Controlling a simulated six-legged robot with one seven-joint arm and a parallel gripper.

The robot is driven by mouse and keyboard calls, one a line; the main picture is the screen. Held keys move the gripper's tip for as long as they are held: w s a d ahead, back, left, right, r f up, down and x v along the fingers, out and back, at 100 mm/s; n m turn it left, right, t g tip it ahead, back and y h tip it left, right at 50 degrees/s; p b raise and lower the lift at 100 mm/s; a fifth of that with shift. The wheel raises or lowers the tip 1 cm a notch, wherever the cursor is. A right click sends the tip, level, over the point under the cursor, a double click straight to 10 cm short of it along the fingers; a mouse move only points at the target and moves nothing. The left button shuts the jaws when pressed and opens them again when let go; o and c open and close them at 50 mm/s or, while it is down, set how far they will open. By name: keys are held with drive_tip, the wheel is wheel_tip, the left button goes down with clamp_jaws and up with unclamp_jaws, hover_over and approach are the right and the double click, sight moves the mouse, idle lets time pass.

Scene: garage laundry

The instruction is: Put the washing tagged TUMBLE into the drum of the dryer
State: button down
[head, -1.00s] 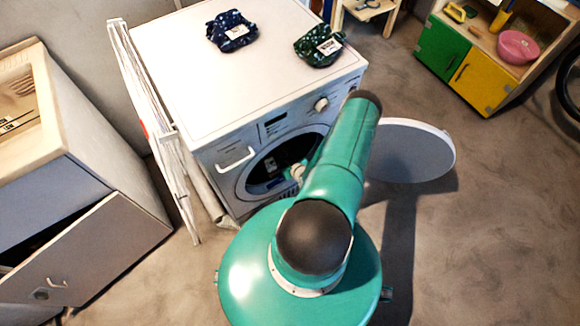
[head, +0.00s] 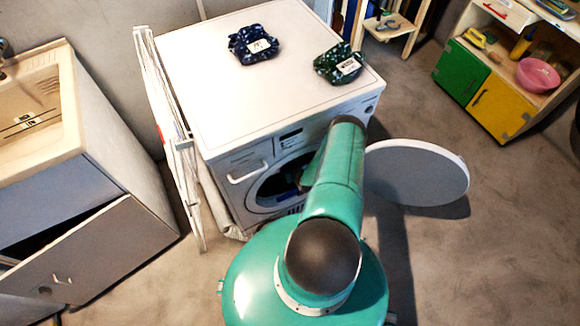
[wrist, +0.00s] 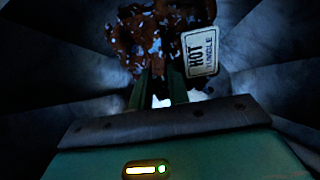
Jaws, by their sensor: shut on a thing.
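In the wrist view my gripper (wrist: 160,92) is shut on a rust-brown, patterned cloth bundle (wrist: 135,40). Its pale tag (wrist: 200,52) reads HOT TUMBLE. Dark, faceted metal walls surround it, like the inside of a drum. In the head view the white dryer (head: 205,90) has its round door (head: 415,172) swung open to the right. My arm covers part of the drum opening (head: 268,192) and hides my gripper. A navy bundle (head: 245,36) and a green bundle (head: 328,62), each with a tag too small to read, lie on the dryer top.
A folded white drying rack (head: 160,100) leans against the dryer's left side. A sink cabinet (head: 110,235) with its door ajar stands at left. A toy-like green and yellow cupboard (head: 500,105) with a pink bowl (head: 538,75) is at back right.

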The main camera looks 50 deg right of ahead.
drive_tip(key=shift+w+f, duration=0.15)
drive_tip(key=shift+f, duration=0.05)
drive_tip(key=c, duration=1.3)
unclamp_jaws()
drive_tip(key=shift+o, duration=0.2)
drive_tip(key=v, duration=1.4)
drive_tip(key=shift+d+f, duration=0.15)
